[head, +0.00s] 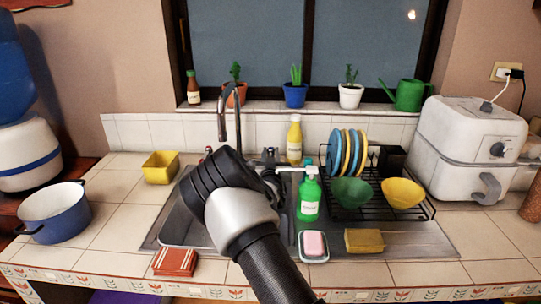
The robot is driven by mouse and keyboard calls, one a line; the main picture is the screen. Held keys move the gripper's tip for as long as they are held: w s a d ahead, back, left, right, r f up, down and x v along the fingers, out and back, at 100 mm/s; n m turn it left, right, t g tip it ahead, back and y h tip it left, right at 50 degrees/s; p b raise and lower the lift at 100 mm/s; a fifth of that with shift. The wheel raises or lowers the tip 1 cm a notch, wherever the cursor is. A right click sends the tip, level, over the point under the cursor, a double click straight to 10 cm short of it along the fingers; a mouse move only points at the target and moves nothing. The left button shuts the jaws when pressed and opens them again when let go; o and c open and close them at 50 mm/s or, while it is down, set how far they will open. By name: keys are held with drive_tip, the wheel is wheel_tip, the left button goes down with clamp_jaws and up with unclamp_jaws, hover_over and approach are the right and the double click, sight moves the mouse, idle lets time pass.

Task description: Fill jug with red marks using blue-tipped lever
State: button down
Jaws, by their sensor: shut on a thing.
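The tall curved metal faucet (238,115) rises behind the sink, partly hidden by my arm. A small lever with a reddish tip (209,150) shows left of its spout. Another metal fitting (270,153) stands to the right, close to my gripper; its tip colour cannot be made out. My gripper (280,186) is over the sink, mostly hidden behind my dark wrist. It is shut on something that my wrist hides. I cannot make out a jug with red marks or a blue-tipped lever. Part of the sink basin (182,215) is covered by my arm.
A green soap bottle (308,196) stands just right of my gripper, with a pink soap in a dish (314,246) in front. A dish rack (385,212) holds plates and bowls. A yellow sponge (364,241), red cloth (175,262) and blue pot (54,213) are around the sink.

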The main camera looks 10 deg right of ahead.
drive_tip(key=shift+d+n+y, duration=0.25)
drive_tip(key=shift+n+y, duration=0.35)
drive_tip(key=shift+y, duration=0.4)
drive_tip(key=c, duration=1.8)
unclamp_jaws()
drive_tip(key=shift+a+m+h, duration=0.25)
drive_tip(key=shift+m+h, duration=0.05)
drive_tip(key=shift+h, duration=0.2)
